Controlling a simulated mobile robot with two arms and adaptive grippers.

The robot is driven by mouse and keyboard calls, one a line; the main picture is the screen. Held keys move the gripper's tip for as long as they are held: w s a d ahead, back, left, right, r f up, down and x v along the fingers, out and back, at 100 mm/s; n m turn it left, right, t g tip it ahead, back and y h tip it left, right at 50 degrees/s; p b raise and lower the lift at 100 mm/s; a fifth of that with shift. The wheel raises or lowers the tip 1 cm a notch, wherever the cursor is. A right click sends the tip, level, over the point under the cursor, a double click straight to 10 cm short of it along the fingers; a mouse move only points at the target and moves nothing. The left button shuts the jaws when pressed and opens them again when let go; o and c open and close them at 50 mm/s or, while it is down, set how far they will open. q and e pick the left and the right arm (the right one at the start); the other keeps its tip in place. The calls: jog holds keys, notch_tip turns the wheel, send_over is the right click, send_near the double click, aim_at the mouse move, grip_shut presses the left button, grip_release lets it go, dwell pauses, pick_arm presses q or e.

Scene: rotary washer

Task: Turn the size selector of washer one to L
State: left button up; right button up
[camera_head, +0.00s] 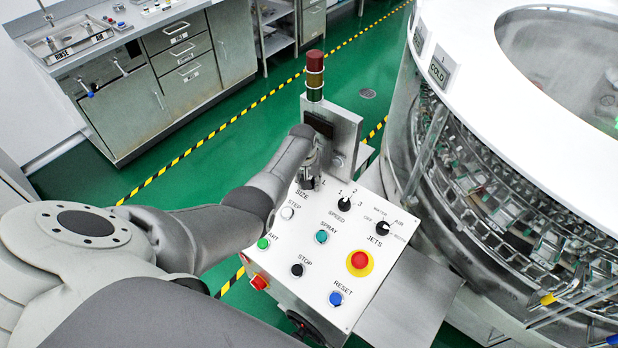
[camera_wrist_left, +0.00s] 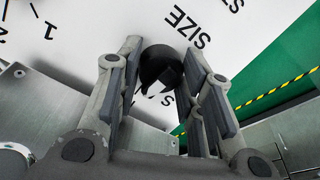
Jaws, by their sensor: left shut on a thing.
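The control panel (camera_head: 330,260) is a white sloped face with labelled knobs and buttons. The size selector is a black knob (camera_wrist_left: 160,66) by the SIZE label (camera_wrist_left: 187,27) in the left wrist view. My left gripper (camera_head: 308,178) is at the panel's upper left corner and covers most of this knob in the head view. In the left wrist view the two fingers (camera_wrist_left: 163,58) stand on either side of the knob, shut on it. An L mark shows just right of the gripper in the head view. Where the knob points I cannot tell. My right gripper is not in view.
The speed knob (camera_head: 344,204) and jets knob (camera_head: 383,228) sit right of the gripper. Several buttons lie below, including a red emergency stop (camera_head: 359,261). A signal tower (camera_head: 315,75) rises behind the panel. The big round washer (camera_head: 480,190) stands at right.

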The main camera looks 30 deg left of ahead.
pick_arm(q)
jog(key=m+p, duration=0.1)
jog(key=m, duration=0.3)
jog(key=shift+s, duration=0.1)
jog(key=shift+m, duration=1.6)
jog(key=o, duration=1)
jog(key=shift+o, duration=0.3)
jog(key=shift+r, duration=0.55)
notch_tip(320, 180, up, 10)
jog(key=s, duration=0.2)
jog(key=shift+s+d+r, duration=0.25)
jog(key=shift+s+d, duration=0.15)
jog(key=shift+d, duration=0.05)
